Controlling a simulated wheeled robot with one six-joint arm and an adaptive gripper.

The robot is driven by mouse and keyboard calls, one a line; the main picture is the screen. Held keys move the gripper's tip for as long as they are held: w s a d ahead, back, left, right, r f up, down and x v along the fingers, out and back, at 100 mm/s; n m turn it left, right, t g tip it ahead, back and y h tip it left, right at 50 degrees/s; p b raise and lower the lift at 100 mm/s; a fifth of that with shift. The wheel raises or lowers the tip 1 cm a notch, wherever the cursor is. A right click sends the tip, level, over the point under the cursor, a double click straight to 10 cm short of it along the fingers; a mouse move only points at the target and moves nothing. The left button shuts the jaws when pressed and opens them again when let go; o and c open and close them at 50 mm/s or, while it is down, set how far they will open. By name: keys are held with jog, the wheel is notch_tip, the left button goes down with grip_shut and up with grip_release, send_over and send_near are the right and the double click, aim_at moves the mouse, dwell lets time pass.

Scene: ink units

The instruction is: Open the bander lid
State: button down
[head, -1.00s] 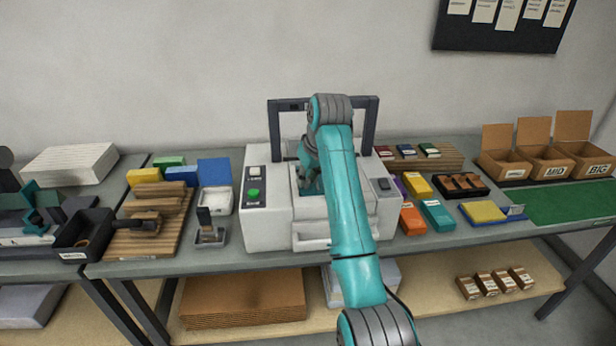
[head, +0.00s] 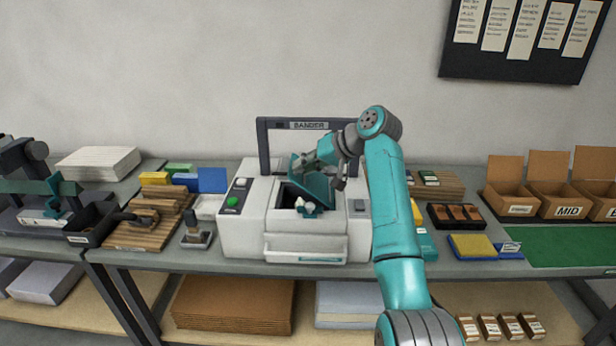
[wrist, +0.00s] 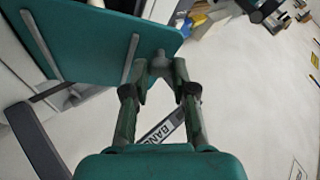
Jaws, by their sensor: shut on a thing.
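The bander (head: 250,225) is a light grey machine on the bench, with a dark frame arch behind its top. Its teal lid (head: 320,188) stands raised and tilted, with a dark opening below it; a white and teal part (head: 308,208) shows inside. My gripper (head: 306,162) is at the lid's upper edge. In the wrist view the lid (wrist: 85,42) shows as a teal plate with two pale ribs, and my gripper (wrist: 160,72) is shut on a small grey knob (wrist: 159,58) at its edge. The fingertips partly hide the knob.
The dark arch (head: 263,150) with the BANDER sign rises close behind my gripper. A green button (head: 233,202) is on the bander's left side. A stamp (head: 196,232) stands to the left; a black tray (head: 458,214) and open boxes (head: 508,190) are to the right.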

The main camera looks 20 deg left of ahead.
jog(key=w+d+m+y, duration=0.4)
jog(key=d+y, duration=0.7)
jog(key=d, duration=0.3)
jog(key=shift+d+r, duration=0.2)
jog(key=shift+r, duration=0.1)
jog(key=c, duration=0.9)
grip_release()
jog(key=shift+c, duration=0.2)
